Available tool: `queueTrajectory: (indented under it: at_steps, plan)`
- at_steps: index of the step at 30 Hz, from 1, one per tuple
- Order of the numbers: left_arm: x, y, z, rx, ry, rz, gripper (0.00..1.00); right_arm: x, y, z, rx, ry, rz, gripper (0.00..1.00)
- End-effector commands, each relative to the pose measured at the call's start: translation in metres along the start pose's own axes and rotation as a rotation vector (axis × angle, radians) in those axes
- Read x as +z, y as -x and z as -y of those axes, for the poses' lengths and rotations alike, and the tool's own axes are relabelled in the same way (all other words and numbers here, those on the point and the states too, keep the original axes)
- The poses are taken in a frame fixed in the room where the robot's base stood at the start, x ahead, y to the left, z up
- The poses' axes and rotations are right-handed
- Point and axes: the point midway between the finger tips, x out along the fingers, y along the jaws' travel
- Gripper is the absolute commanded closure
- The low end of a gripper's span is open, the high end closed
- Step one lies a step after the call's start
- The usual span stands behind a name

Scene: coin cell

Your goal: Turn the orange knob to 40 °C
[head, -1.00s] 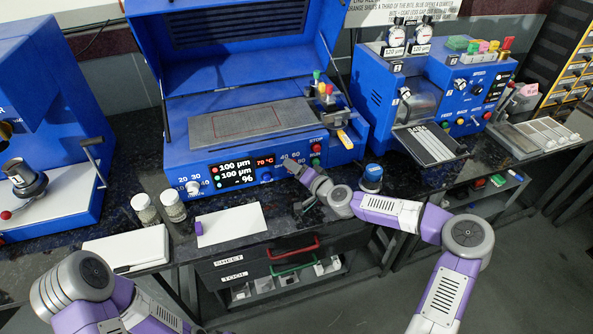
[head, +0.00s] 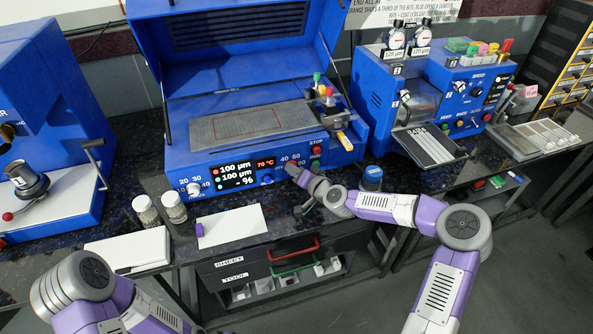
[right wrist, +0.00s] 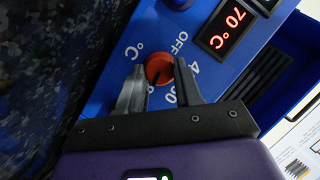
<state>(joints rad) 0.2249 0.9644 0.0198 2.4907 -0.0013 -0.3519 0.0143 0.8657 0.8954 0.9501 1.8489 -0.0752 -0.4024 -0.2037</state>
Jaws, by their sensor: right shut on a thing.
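The orange knob (right wrist: 159,69) sits on the blue machine's front panel in the right wrist view, with white scale marks, OFF and °C printed around it. My right gripper (right wrist: 160,76) is shut on it, one dark finger on each side. The fingers cover part of the scale, and the exact pointer direction is hard to read. A red readout (right wrist: 235,27) shows 70 °C; it also shows in the head view (head: 265,162). There my right gripper (head: 291,168) is at the panel's lower right and mostly hides the knob. My left gripper is out of frame.
Beside the knob are a green RUN button (head: 316,163) and a blue knob (head: 267,179). The blue machine's lid (head: 176,60) stands open. Two jars (head: 145,209), a white sheet (head: 235,226) and a blue-capped container (head: 372,178) stand on the dark bench.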

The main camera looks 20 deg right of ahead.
Motion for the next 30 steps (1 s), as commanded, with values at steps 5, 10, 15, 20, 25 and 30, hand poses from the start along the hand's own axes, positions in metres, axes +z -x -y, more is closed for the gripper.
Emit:
queueTrajectory:
  at_steps: [5, 10, 15, 20, 25, 30]
  plan:
    - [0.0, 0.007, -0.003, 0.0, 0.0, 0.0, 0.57, -0.002, 0.0, 0.005, 0.059, 0.155, -0.002, 0.96]
    - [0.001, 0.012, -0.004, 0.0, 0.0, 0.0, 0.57, -0.002, 0.0, 0.007, 0.12, 0.304, -0.003, 0.96]
    - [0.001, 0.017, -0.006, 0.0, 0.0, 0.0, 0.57, -0.001, 0.0, 0.009, 0.182, 0.452, -0.003, 0.96]
    - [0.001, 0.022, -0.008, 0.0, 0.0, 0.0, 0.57, 0.0, -0.001, 0.011, 0.239, 0.592, -0.004, 0.96]
    - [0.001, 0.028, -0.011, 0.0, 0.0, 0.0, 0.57, 0.001, -0.001, 0.012, 0.302, 0.741, -0.003, 0.96]
    - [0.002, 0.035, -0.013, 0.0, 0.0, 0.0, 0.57, 0.002, -0.002, 0.013, 0.364, 0.889, -0.003, 0.96]
